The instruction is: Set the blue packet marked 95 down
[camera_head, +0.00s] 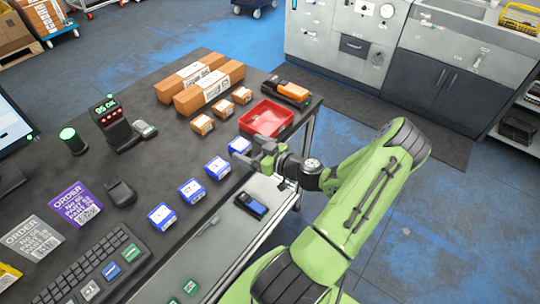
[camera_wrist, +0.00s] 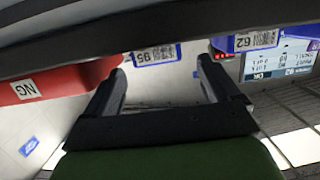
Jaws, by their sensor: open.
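The blue and white packet marked 95 (camera_wrist: 155,55) shows in the wrist view just beyond and between my fingertips, its printed label upside down. In the head view the packet closest to my gripper (camera_head: 240,146) looks like the same one; it sits on the dark table at the end of a row of similar packets. My gripper (camera_head: 252,154) is beside it on the table's front side. In the wrist view my gripper (camera_wrist: 160,70) is open, with nothing between its fingers. Whether a fingertip touches the packet, I cannot tell.
A red tray (camera_head: 266,118) marked NG is close behind my gripper. Other blue packets (camera_head: 217,168) line up toward the front left; one marked 62 (camera_wrist: 255,40) shows in the wrist view. Small brown boxes (camera_head: 203,124) and an orange-black device (camera_head: 287,92) lie farther back.

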